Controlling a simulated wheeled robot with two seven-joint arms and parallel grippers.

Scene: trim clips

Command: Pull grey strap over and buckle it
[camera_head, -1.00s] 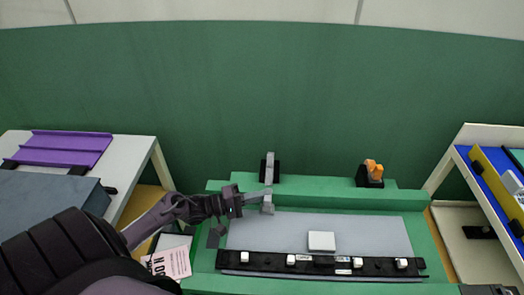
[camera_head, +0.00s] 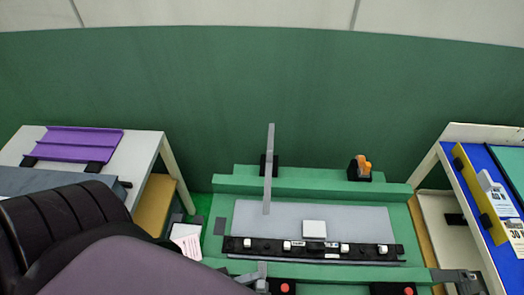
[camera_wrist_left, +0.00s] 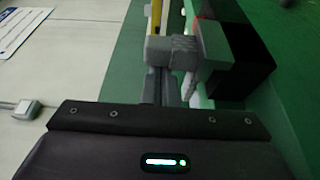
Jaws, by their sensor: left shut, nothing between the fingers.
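The grey strap (camera_head: 268,185) is a long straight bar that crosses the black holder (camera_head: 263,170) on the rear green ledge. Its lower end appears over the grey panel; I cannot tell whether it touches. My left gripper (camera_head: 262,271) is shut and empty at the front edge of the green fixture, apart from the strap. It is beside a black block with a red button (camera_head: 283,288). In the left wrist view the shut fingers (camera_wrist_left: 170,60) are close to a black block with a red face (camera_wrist_left: 235,55). My right gripper (camera_head: 470,281) is at the lower right, its jaws unclear.
A black strip (camera_head: 380,251) with several white clips and a white block (camera_head: 314,228) lie on the grey panel (camera_head: 370,222). An orange-and-black latch (camera_head: 361,168) stands at the right rear. Another red-button block (camera_head: 397,290) is at the front right. Side tables flank the fixture.

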